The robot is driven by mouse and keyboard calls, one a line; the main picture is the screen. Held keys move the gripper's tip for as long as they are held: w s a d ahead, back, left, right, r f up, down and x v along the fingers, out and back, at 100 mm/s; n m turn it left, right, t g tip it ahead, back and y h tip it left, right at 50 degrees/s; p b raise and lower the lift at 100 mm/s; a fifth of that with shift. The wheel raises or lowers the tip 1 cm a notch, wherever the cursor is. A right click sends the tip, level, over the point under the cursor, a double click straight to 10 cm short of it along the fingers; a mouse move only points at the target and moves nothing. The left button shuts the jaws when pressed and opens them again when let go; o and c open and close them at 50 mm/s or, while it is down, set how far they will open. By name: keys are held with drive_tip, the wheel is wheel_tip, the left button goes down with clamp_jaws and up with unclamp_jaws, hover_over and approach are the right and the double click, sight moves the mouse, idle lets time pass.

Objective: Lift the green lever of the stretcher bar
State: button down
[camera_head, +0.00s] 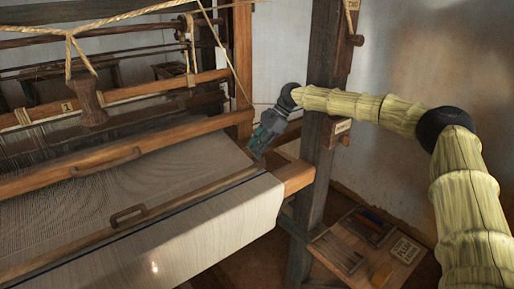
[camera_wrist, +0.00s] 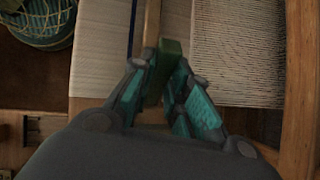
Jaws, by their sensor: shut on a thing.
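My gripper (camera_head: 260,143) is at the right end of the wooden stretcher bar (camera_head: 190,198), which lies across the pale cloth. In the wrist view my gripper (camera_wrist: 162,84) has its teal-padded fingers shut on the green lever (camera_wrist: 168,52). The lever looks like a short dark green block standing out between the fingers. Its lower part is hidden by the fingers. The stretcher bar (camera_wrist: 152,22) also shows in the wrist view as a narrow wooden strip beyond the lever. In the head view the lever is too small and covered to make out clearly.
A dark upright post (camera_head: 316,180) stands close to the right of my gripper. A low wooden tool tray (camera_head: 385,255) is at lower right. A round basket (camera_wrist: 40,20) shows in the wrist view.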

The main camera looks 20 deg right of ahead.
drive_tip(key=shift+r, duration=0.1)
drive_tip(key=c, duration=1.4)
unclamp_jaws()
drive_tip(key=shift+o, duration=0.2)
wheel_tip(320, 180, up, 10)
drive_tip(key=shift+d, duration=0.15)
